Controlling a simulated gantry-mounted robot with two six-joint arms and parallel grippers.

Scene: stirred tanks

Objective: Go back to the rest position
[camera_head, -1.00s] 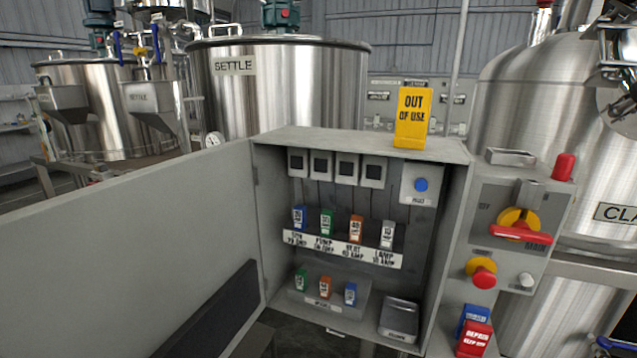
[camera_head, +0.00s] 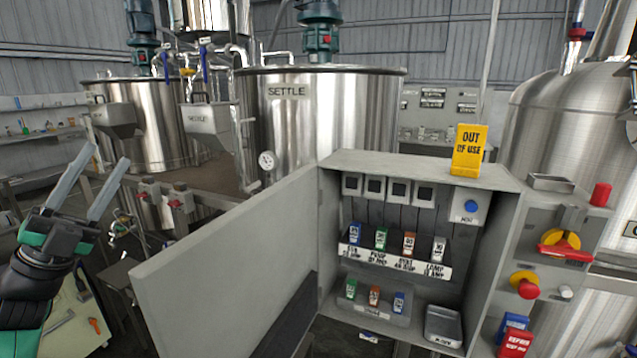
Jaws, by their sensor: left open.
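My left gripper (camera_head: 92,188) is at the left of the head view. Its two grey fingers point up and stand apart, with nothing between them. It is left of the open grey cabinet door (camera_head: 235,262) and does not touch it. My right gripper is not in view. The grey electrical cabinet (camera_head: 330,240) stands open at the right, with a row of blue, green, orange and white fuses inside and several more in a lower holder. A yellow "OUT OF USE" sign (camera_head: 469,151) stands on its top.
The cabinet door sticks out toward the left gripper. A side panel carries a red-handled main switch (camera_head: 565,249) and a red button (camera_head: 527,288). Steel tanks, one the SETTLE tank (camera_head: 320,120), stand behind. A bench (camera_head: 70,325) with tools is at lower left.

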